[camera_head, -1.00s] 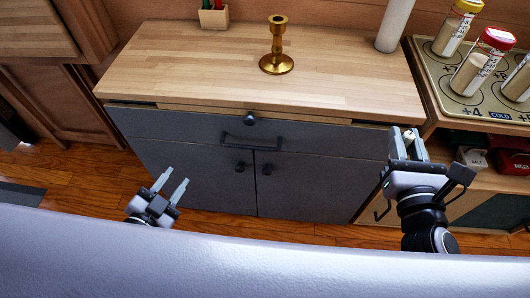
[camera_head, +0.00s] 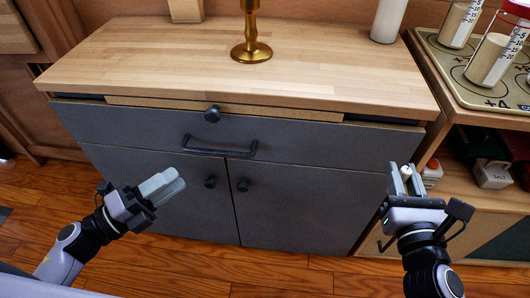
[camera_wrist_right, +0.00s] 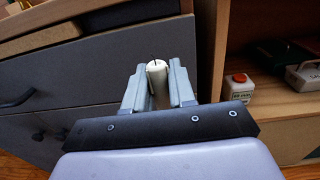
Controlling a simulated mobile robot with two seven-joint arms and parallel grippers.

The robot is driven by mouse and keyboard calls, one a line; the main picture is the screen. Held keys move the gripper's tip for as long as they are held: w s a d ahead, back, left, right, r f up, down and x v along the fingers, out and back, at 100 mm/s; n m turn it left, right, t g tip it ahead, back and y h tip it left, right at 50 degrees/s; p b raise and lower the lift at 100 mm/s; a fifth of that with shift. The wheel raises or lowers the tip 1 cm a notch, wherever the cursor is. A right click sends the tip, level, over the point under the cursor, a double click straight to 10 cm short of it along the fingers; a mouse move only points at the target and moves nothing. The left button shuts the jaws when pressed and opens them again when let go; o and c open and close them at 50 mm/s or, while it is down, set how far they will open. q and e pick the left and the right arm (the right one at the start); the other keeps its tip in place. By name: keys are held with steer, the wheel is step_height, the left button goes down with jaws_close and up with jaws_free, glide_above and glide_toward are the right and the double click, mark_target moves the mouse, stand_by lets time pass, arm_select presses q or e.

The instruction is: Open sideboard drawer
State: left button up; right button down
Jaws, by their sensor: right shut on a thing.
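The sideboard (camera_head: 300,195) has a wooden top and dark grey front. Its wide drawer (camera_head: 330,143) has a black bar handle (camera_head: 220,148) and looks shut or nearly so. My left gripper (camera_head: 168,187) is at the lower left, in front of the left door and below the handle, apart from it. Its fingers overlap in this view, so their gap is unclear. My right gripper (camera_head: 405,170) is in front of the sideboard's right end. It is shut on a white candle-like cylinder (camera_wrist_right: 157,73), held between the fingers in the right wrist view.
A brass candlestick (camera_head: 252,50) stands on top. A shelf unit (camera_head: 455,185) with jars above stands at right. Floor in front is clear.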

mark_target(217, 152)
arm_select(q)
steer(key=x, duration=1.1)
steer(key=shift+w+d, duration=0.2)
steer(key=shift+d, duration=0.1)
jaws_close()
